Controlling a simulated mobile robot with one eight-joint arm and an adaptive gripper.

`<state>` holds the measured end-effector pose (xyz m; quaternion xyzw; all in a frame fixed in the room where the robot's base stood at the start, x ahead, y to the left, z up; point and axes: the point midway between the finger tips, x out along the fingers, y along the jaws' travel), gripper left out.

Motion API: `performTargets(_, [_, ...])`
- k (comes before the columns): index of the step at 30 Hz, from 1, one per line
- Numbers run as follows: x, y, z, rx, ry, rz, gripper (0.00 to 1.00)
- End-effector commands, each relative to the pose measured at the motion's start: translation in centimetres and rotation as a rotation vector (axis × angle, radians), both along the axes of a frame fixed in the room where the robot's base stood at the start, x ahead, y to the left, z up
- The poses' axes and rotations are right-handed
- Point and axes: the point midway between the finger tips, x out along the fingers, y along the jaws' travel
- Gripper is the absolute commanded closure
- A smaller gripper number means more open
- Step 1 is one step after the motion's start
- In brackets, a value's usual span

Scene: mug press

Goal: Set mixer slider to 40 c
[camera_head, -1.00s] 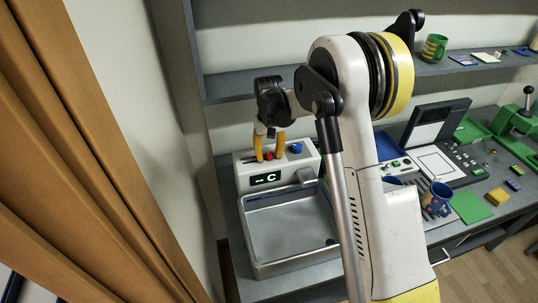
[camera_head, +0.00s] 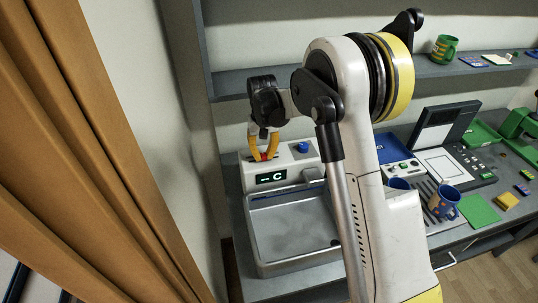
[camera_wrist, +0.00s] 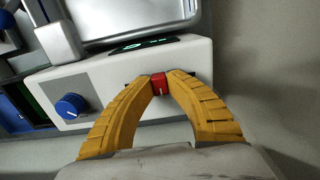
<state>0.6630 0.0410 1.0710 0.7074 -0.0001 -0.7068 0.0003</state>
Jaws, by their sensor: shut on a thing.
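The mixer is a white box (camera_head: 303,157) behind a metal sink basin (camera_head: 290,228). Its dark display (camera_head: 271,177) reads a dash and "C" in the head view, with no number legible. The red slider knob (camera_wrist: 159,84) sits on the top of the box. My gripper (camera_wrist: 162,80) has its two yellow fingers closed on the red slider knob, one on each side. In the head view my gripper (camera_head: 263,157) points down onto the left part of the box. The slider's scale cannot be read.
A blue knob (camera_head: 303,147) sits on the box right of the slider, and it also shows in the wrist view (camera_wrist: 71,105). A grey spout stands over the basin. A blue mug (camera_head: 445,202) stands farther right. A brown curtain (camera_head: 95,150) hangs at left.

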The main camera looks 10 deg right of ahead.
Motion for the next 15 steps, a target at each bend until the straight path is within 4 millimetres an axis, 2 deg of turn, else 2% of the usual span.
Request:
performTargets(3, [-0.05, -0.03, -0.04, 0.0, 0.001, -0.001, 1.0])
performTargets(4, [-0.05, -0.04, -0.04, 0.0, 0.001, -0.001, 0.75])
performTargets(6, [-0.04, -0.04, -0.03, 0.0, 0.001, -0.001, 0.6])
performTargets(15, [-0.02, -0.05, 0.12, 0.0, 0.001, 0.0, 0.6])
